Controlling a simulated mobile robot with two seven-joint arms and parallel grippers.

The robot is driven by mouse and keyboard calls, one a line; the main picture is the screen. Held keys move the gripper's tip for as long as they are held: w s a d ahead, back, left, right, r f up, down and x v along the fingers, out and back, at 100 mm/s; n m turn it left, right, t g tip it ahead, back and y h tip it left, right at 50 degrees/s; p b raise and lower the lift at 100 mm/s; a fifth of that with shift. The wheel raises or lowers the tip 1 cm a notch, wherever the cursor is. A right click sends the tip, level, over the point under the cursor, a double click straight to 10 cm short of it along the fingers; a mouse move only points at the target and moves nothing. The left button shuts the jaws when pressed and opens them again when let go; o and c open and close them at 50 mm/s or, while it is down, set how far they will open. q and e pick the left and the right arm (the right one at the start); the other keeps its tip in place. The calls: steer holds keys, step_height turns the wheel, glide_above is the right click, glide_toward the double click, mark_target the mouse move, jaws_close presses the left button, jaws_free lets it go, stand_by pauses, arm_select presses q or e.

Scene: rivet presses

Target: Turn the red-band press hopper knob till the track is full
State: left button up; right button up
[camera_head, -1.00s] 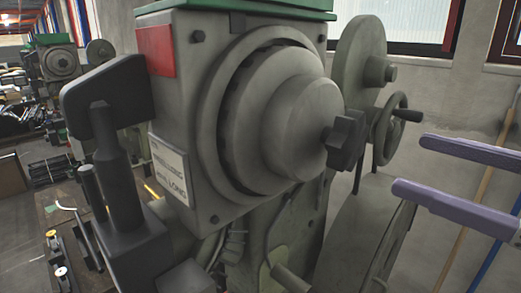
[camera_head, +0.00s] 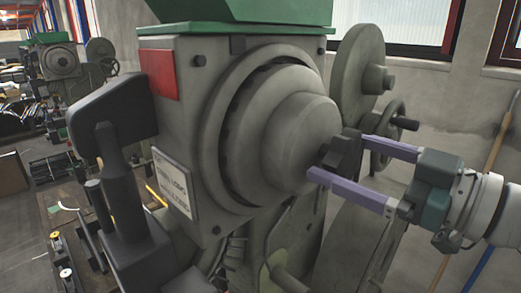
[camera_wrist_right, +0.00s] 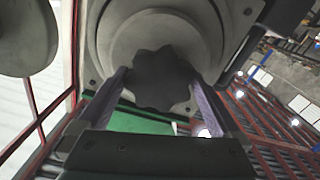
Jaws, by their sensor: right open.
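The press with the red band (camera_head: 159,75) fills the middle of the head view, with a round stepped grey hopper (camera_head: 270,130) on its front. The dark lobed knob (camera_head: 344,152) sits at the hopper's centre. My right gripper (camera_head: 338,158) is open, with one purple finger on either side of the knob. In the right wrist view the knob (camera_wrist_right: 161,80) lies between the fingertips. I cannot tell whether the fingers touch it. The feed track is not clearly visible. My left gripper is not in view.
A black press head part (camera_head: 112,103) stands at the left of the press. A handwheel (camera_head: 388,130) and grey disc (camera_head: 358,75) are behind the knob. Another press (camera_head: 60,65) stands in the left background. A bench with small parts (camera_head: 65,250) is lower left.

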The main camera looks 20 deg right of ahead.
steer(key=c, duration=1.1)
steer(key=shift+n, duration=0.4)
steer(key=n, duration=0.4)
steer(key=shift+n, duration=0.3)
steer(key=n+b, duration=0.1)
steer(key=n, duration=0.3)
steer(key=n+b, duration=0.1)
steer(key=n, duration=0.5)
steer(key=shift+f, duration=0.15)
steer(key=n+b, duration=0.1)
steer(key=n, duration=0.2)
steer(key=shift+n+b, duration=0.35)
steer(key=shift+n, duration=0.75)
